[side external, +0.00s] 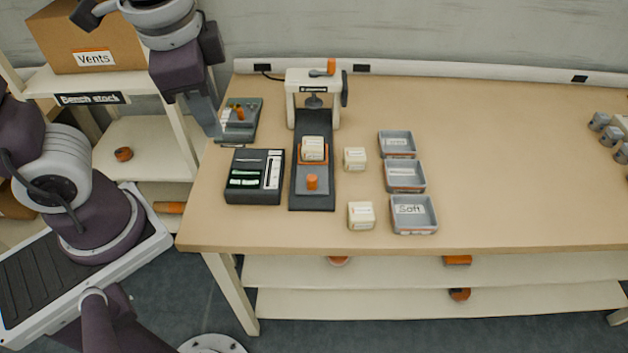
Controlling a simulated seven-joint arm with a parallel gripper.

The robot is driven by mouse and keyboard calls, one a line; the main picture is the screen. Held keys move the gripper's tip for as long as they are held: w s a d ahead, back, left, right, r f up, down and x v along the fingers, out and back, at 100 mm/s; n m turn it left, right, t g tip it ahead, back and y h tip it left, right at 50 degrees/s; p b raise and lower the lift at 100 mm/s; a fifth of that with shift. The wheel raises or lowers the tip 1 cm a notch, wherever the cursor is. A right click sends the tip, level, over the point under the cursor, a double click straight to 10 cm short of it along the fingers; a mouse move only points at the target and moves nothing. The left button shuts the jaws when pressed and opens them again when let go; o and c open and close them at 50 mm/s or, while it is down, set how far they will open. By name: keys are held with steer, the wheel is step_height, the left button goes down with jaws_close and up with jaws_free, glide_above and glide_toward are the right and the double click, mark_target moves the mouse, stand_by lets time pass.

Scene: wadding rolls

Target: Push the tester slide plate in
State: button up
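The tester (290,88) is a white frame with an orange-handled part on top and a round presser hanging under its crossbar. A dark track runs from it toward the table's front. The grey slide plate (300,184) lies on this track, in front of the frame. My gripper (207,125) is up at the left, apart from the tester. Its fingers overlap in this view.
A black case (254,198) stands close left of the track, with a grey-green tray (248,135) behind it. Two cream rolls (355,158) (361,215) and three grey bins (430,226), one labelled "Soft", stand to the right.

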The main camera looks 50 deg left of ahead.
mark_target(315, 142)
steer(key=w+d+f+m+y, duration=0.1)
steer(key=f+m, duration=0.1)
steer(key=w+d+f+m+y, duration=0.1)
steer(key=w+f+m, duration=0.1)
steer(key=w+d+f+m+y, duration=0.1)
steer(key=w+d+f+m, duration=0.1)
steer(key=shift+g, duration=0.4)
jaws_close()
steer(key=w+d+f+m+t+y, duration=0.25)
steer(key=d+f+m, duration=0.25)
steer(key=f+m, duration=0.25)
steer(key=w+d+f+m+t+y, duration=0.1)
steer(key=d+f+m+t+y, duration=0.15)
steer(key=d+f+m, duration=0.5)
steer(key=w+a+f, duration=0.1)
steer(key=a+f, duration=0.1)
steer(key=a, duration=0.1)
steer(key=w+a+f+n, duration=0.1)
steer(key=w+a+f, duration=0.1)
steer(key=a, duration=0.1)
steer(key=w+a+f+n, duration=0.1)
steer(key=w+a+f, duration=0.1)
steer(key=a, duration=0.1)
steer(key=shift+a+t, duration=0.1)
steer(key=shift+t, duration=0.2)
steer(key=shift+w+a, duration=0.8)
steer(key=shift+a, duration=0.3)
steer(key=shift+w+a, duration=0.4)
steer(key=shift+a, duration=0.1)
